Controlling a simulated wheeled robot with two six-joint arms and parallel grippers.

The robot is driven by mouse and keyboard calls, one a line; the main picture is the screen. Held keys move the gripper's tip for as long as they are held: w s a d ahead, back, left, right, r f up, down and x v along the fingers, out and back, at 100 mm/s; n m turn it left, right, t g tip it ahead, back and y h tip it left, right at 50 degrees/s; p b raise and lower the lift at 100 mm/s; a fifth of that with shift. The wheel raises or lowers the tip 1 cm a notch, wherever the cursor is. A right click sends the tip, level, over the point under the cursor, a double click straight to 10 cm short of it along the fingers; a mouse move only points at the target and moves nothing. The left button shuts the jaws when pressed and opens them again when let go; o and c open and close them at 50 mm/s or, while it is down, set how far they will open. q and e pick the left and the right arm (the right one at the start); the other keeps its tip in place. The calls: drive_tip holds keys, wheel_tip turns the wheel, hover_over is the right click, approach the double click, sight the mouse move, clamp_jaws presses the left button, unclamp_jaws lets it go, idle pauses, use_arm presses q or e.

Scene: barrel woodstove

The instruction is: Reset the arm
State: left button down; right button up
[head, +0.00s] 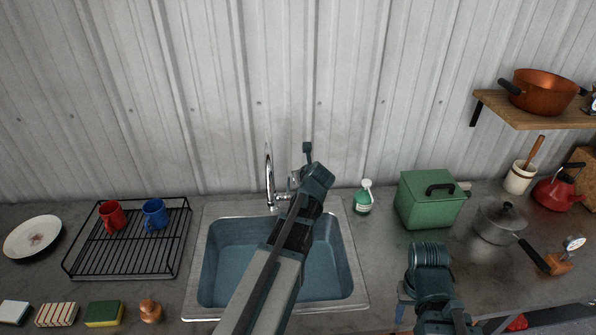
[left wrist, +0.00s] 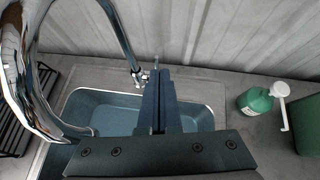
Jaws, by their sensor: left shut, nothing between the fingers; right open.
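My left arm reaches up across the sink in the head view. Its gripper (head: 307,152) is at the far end, in front of the wall and just right of the chrome faucet (head: 269,175). The left wrist view shows the left gripper's fingers (left wrist: 158,100) pressed together with nothing between them, above the blue-grey sink basin (left wrist: 102,115). In that view the faucet's curved spout (left wrist: 25,85) passes close on the left. My right gripper (head: 404,292) is low at the right, by the counter's front, open and partly hidden by its own wrist.
A dish rack (head: 125,262) with a red mug (head: 111,216) and a blue mug (head: 155,213) stands left of the sink. A soap bottle (head: 362,200), green box (head: 428,202) and saucepan (head: 497,222) stand at right. Sponges line the front left. A shelf (head: 545,112) juts out upper right.

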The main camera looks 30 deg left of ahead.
idle(0.3)
use_arm(q)
drive_tip(key=s+d+f+n+g+h+b, duration=0.2)
drive_tip(key=s+d+f+n, duration=0.35)
drive_tip(key=d, duration=0.35)
drive_tip(key=s+d+f+n+g+h+b, duration=0.2)
drive_tip(key=s+d+f+n, duration=0.3)
drive_tip(key=d+n, duration=0.25)
drive_tip(key=s+d+f+n+g+h+b, duration=0.2)
drive_tip(key=s+d+f+n, duration=0.4)
drive_tip(key=s+d+n, duration=0.4)
drive_tip(key=s+d+g+b, duration=0.1)
drive_tip(key=s+d+g, duration=0.1)
drive_tip(key=s+d, duration=0.2)
drive_tip(key=shift+s+d+f+b, duration=0.2)
drive_tip(key=shift+s+b, duration=0.2)
drive_tip(key=shift+s, duration=0.55)
